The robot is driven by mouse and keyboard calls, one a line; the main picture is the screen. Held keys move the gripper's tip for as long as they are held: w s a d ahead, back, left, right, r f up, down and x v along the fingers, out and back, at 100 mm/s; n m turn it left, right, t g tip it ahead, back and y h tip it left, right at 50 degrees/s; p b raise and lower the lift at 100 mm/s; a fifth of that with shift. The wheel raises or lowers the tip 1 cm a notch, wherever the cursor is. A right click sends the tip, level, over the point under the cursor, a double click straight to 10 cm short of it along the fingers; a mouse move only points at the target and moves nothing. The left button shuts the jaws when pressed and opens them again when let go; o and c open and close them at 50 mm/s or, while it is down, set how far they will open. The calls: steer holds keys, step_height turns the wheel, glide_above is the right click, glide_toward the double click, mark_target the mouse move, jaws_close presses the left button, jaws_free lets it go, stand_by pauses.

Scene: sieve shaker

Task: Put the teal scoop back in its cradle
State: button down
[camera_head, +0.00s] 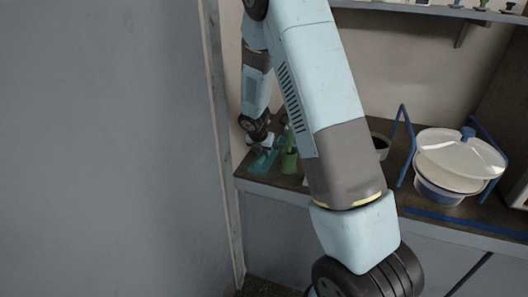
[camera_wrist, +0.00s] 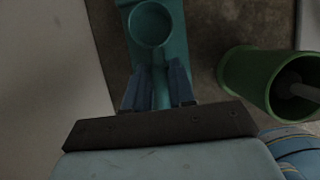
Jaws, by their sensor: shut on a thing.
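The teal scoop shows in the wrist view, with its round bowl (camera_wrist: 151,24) at the top and its handle running down between my fingers. My gripper (camera_wrist: 157,75) is shut on the handle. A wider teal shape (camera_wrist: 178,35) lies around or under the bowl; it looks like the cradle, but I cannot tell whether the scoop touches it. In the head view my gripper (camera_head: 263,146) is low over the far left end of the bench, beside a flat teal piece (camera_head: 262,163). Scoop and cradle cannot be told apart there.
A green cup (camera_wrist: 236,75) with something pale inside stands close to the right of my gripper. A pale wall (camera_wrist: 50,70) is close on the left. A white lidded bowl (camera_head: 455,165) between blue frames and a dark pot (camera_head: 380,145) stand further right on the bench (camera_head: 420,212).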

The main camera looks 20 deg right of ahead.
steer(key=shift+f, duration=0.25)
stand_by(0.3)
steer(key=c, duration=0.9)
jaws_free()
steer(key=shift+o, duration=0.2)
steer(key=shift+r, duration=3.5)
